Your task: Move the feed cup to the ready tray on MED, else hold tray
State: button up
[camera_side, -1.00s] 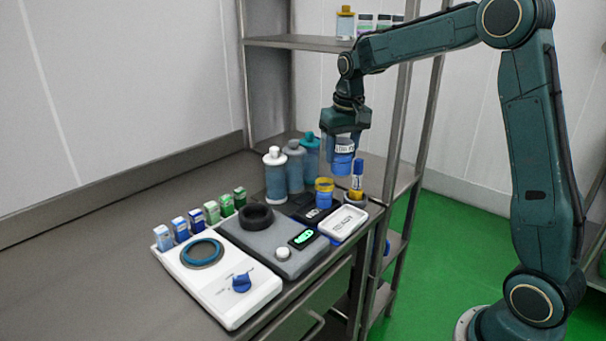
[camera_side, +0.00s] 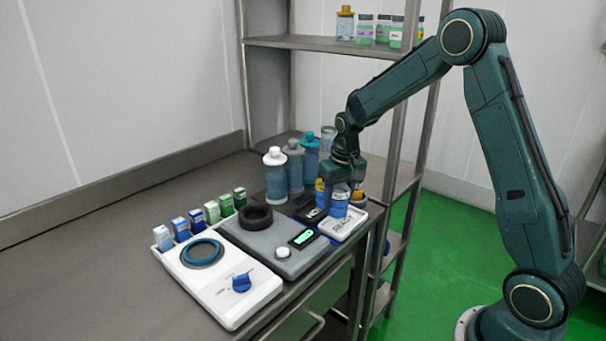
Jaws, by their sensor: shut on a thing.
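My gripper (camera_side: 341,188) points down and is shut on the feed cup (camera_side: 339,205), a blue cup with a pale label band. The cup is upright, with its lower end over or on the white tray (camera_side: 353,223) at the right end of the bench. I cannot tell whether its base touches the tray. The tray's lettering is too small to read, so I cannot tell whether it is the ready or hold tray. A grey device (camera_side: 262,247) left of the tray has a lit green display (camera_side: 303,238); its reading is not legible.
A white unit (camera_side: 215,305) with a blue ring and blue knob stands at front left. Several small cartons (camera_side: 196,219) line its back. Tall bottles (camera_side: 275,178) stand behind the device. Yellow items beside my gripper are partly hidden. The bench at left is clear.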

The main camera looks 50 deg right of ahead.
aim_at(338, 208)
jog(key=shift+f, duration=2.05)
jog(key=shift+f, duration=0.2)
jog(key=o, duration=1.2)
jog(key=shift+r, duration=0.15)
notch_tip(338, 208, up, 12)
jog(key=s, duration=0.1)
jog(key=shift+s+a, duration=0.2)
jog(key=shift+a, duration=0.1)
